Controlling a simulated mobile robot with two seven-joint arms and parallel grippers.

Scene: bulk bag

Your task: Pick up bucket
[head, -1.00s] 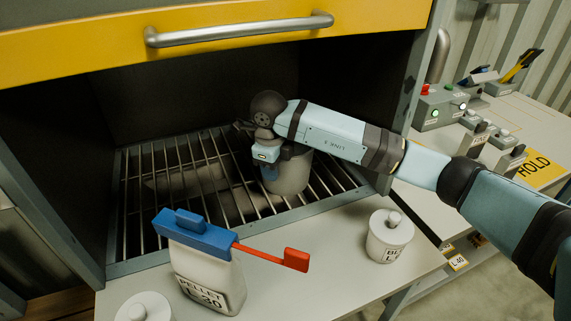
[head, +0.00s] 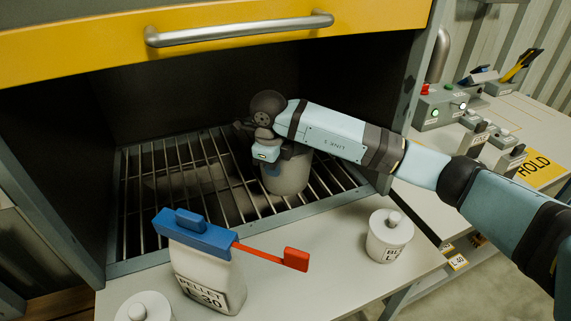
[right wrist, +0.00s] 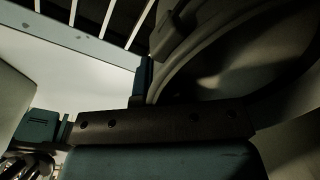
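A grey bucket (head: 288,178) stands upright on the metal grate inside the dark cabinet. My right gripper (head: 270,165) is at the bucket's upper left side, with its wrist above the rim and a bit of blue finger against the wall. In the right wrist view, the bucket's curved rim and dark inside (right wrist: 235,65) fill the upper right. A dark teal finger (right wrist: 142,82) lies close along the rim's outer side. I cannot tell whether the fingers have closed on the rim. My left gripper is out of view.
The grate (head: 190,190) has open bars. A white pellet container (head: 208,275) with a blue lid and red handle stands on the front shelf. A lidded white jar (head: 390,238) stands to its right. The yellow door (head: 90,48) hangs above my arm.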

